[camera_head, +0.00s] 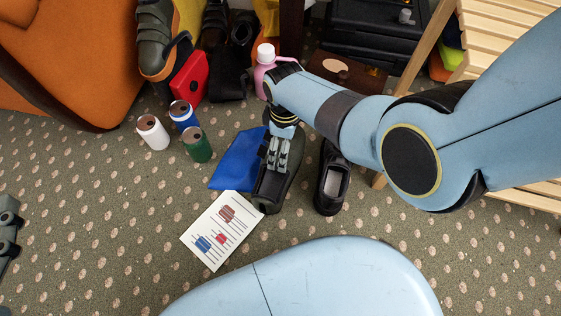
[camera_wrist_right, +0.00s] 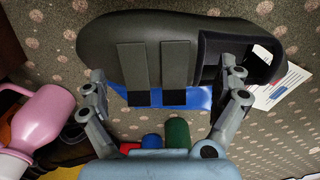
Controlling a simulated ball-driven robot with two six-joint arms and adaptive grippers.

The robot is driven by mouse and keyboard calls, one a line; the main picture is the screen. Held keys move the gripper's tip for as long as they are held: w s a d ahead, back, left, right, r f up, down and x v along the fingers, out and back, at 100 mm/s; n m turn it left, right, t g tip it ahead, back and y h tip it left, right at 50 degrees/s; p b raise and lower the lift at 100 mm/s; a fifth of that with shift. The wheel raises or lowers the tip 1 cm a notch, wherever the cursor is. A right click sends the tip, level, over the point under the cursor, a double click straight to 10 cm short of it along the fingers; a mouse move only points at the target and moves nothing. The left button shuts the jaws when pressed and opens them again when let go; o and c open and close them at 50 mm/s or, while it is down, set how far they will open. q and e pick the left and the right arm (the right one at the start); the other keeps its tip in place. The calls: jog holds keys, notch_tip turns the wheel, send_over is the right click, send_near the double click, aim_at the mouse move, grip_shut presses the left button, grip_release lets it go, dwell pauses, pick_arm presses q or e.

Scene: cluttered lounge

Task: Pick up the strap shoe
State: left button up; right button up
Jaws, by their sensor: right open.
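A dark grey-green strap shoe (camera_head: 288,183) lies on the carpet in the middle of the head view, partly hidden by my right gripper (camera_head: 277,152). In the right wrist view the strap shoe (camera_wrist_right: 112,42) shows two wide straps and a dark opening at its right end. My right gripper (camera_wrist_right: 166,78) is open in front of it, with its fingers spread apart along the shoe and nothing held. Whether the fingers touch the shoe is unclear. Part of my left gripper (camera_head: 8,232) shows at the left edge; its jaws cannot be made out.
A black shoe (camera_head: 332,182) lies just right of the strap shoe. A blue flat item (camera_head: 233,162) and a printed sheet (camera_head: 220,230) lie to its left. White (camera_head: 152,132), blue (camera_head: 183,115) and green (camera_head: 197,145) cans and a pink bottle (camera_head: 263,68) stand nearby.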

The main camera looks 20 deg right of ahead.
jog(key=shift+f+b, duration=0.6)
jog(key=shift+f, duration=0.2)
jog(key=shift+f+b, duration=0.65)
jog(key=shift+f, duration=0.15)
jog(key=c, duration=1.5)
pick_arm(q)
jog(key=w+d+r+m+t+h, duration=0.1)
jog(key=r+t+h, duration=0.1)
jog(key=r, duration=0.6)
jog(key=w+d+r+m+t+h, duration=0.1)
jog(key=w+r+t, duration=0.1)
jog(key=r+t, duration=0.3)
notch_tip(320, 180, up, 4)
jog(key=shift+w+f+m+t+h, duration=0.1)
jog(key=shift+w+m+t+h, duration=0.05)
jog(key=shift+m+t+h, duration=0.2)
pick_arm(e)
jog(key=shift+r, duration=0.1)
